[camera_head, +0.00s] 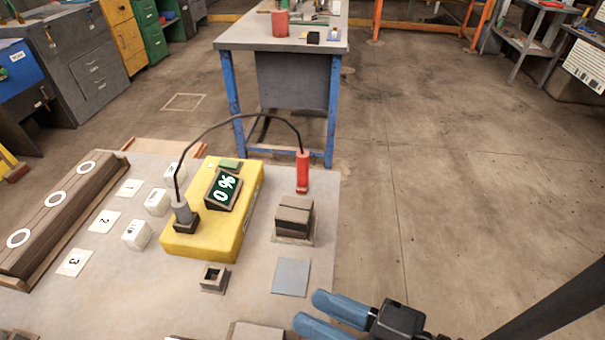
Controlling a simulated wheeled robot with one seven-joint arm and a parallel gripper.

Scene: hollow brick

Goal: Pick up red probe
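The red probe (302,172) stands upright near the back right edge of the near table. A black cable runs from its top in an arch to a grey plug (183,213) on the yellow meter (238,222), whose dark screen shows light digits. My gripper (309,309) is at the lower right, nearer to me than the probe and well apart from it. Its two blue fingers are spread a little, with nothing visible between them. Part of the lower finger is cut off by the picture's bottom edge.
A brown block (294,218) stands just in front of the probe. A flat grey plate (291,277) and a small hollow block (214,277) lie nearer. White blocks, numbered cards and a long brown piece with rings (52,209) are left. Open floor lies right.

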